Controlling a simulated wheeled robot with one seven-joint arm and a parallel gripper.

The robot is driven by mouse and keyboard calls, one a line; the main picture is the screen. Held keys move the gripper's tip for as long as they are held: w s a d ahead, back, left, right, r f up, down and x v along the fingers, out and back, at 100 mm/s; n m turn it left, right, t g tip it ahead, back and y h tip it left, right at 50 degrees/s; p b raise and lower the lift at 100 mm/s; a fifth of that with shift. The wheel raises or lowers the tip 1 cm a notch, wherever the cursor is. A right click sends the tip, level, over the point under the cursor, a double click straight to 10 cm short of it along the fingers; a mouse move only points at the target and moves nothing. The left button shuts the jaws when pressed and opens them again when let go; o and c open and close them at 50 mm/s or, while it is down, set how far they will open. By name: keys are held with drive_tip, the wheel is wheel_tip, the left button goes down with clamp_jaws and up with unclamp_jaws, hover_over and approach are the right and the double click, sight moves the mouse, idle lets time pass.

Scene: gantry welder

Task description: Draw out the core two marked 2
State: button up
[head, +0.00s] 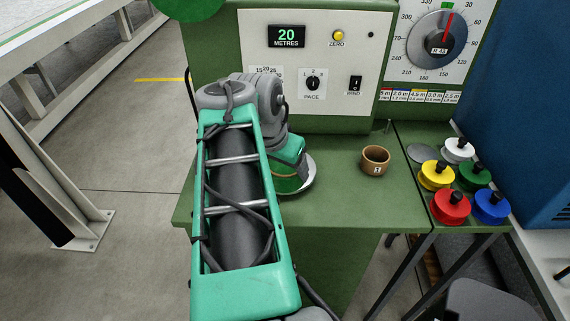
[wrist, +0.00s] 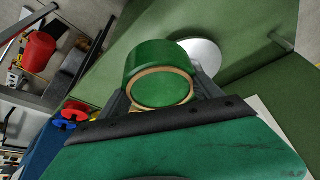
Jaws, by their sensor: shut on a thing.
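In the wrist view my gripper (wrist: 160,92) is shut on a green cylinder (wrist: 158,58) with a tan ring (wrist: 190,91) around its near end. The face inside the ring is green. No number shows on this piece, so I cannot tell whether it is core two. In the head view the green cylinder (head: 287,185) shows partly behind my wrist, which hides my fingers. It is beside or over a pale round disc (head: 310,172); I cannot tell whether they touch. A brown ring-shaped core (head: 375,161) stands apart on the bench, its white tag apparently reading 3.
The green machine panel (head: 310,110) rises behind the bench (head: 340,205); its display reads 20 metres. Several coloured spools (head: 450,205) stand at the right. A thin upright pin (head: 388,127) is near the panel. The bench's front middle is clear.

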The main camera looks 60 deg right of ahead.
wheel_tip(320, 180, down, 3)
drive_tip(key=b, duration=0.2)
drive_tip(key=shift+b, duration=0.3)
drive_tip(key=shift+w+f, duration=0.1)
